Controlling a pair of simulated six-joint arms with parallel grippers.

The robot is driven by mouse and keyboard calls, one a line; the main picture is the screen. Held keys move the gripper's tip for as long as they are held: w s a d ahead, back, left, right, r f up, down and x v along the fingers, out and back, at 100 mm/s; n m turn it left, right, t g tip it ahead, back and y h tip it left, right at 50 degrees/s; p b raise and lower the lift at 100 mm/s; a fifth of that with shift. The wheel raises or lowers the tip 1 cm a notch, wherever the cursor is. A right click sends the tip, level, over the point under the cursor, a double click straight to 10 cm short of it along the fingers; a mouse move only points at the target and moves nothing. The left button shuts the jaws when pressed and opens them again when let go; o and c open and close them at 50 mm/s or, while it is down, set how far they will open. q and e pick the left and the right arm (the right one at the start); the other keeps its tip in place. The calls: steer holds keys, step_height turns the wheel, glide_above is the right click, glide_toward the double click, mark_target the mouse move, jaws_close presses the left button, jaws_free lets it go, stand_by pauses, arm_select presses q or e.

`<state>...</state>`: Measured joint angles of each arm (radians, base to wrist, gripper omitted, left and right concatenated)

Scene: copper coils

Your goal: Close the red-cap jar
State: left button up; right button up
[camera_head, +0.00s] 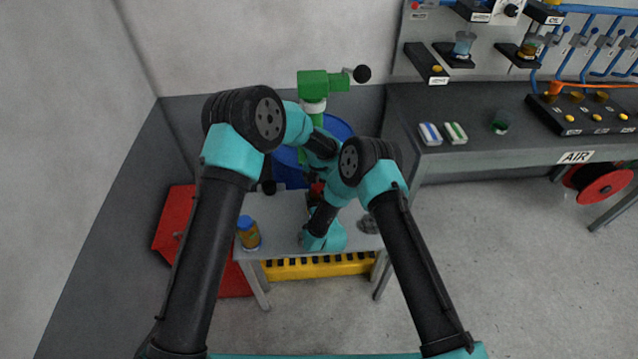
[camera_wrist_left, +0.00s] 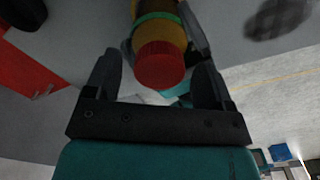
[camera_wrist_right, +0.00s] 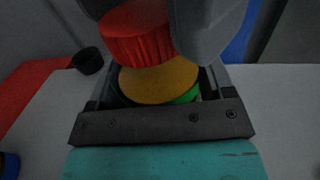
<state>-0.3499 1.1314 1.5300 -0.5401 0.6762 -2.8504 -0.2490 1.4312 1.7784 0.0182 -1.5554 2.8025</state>
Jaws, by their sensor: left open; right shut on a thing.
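The red-cap jar has a yellow-orange body (camera_wrist_right: 158,82) with a green band, and its red cap (camera_wrist_right: 137,33) is at one end. My right gripper (camera_wrist_right: 160,92) is shut on the jar body. In the left wrist view the red cap (camera_wrist_left: 160,66) lies between the spread fingers of my left gripper (camera_wrist_left: 155,72), which is open. I cannot tell whether the cap is fully seated on the jar. In the head view only a small red patch (camera_head: 317,188) shows between my arms, and the grippers are mostly hidden.
A jar with a blue lid (camera_head: 248,233) stands on the left of the small grey table (camera_head: 270,211). A dark mottled thing (camera_head: 369,225) lies on the right. A red cabinet (camera_head: 176,221) is at the left, a blue barrel (camera_head: 336,127) behind, and a yellow crate (camera_head: 318,267) below.

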arm_select(q)
steer(key=shift+r, duration=2.2)
steer(key=shift+n, duration=0.3)
steer(key=shift+c, duration=0.2)
steer(key=n, duration=0.5)
steer(key=shift+r, duration=0.25)
steer(key=n, duration=0.6)
steer(key=shift+r+n, duration=0.25)
steer(key=shift+n, duration=0.05)
steer(key=n, duration=0.6)
steer(key=shift+r, duration=0.25)
steer(key=n, duration=0.7)
steer(key=shift+r, duration=0.25)
steer(key=n, duration=0.6)
steer(key=shift+s+r+n, duration=0.1)
steer(key=shift+r+n, duration=0.15)
steer(key=shift+n, duration=0.05)
steer(key=n, duration=0.6)
steer(key=shift+r+n, duration=0.25)
steer(key=shift+n, duration=0.15)
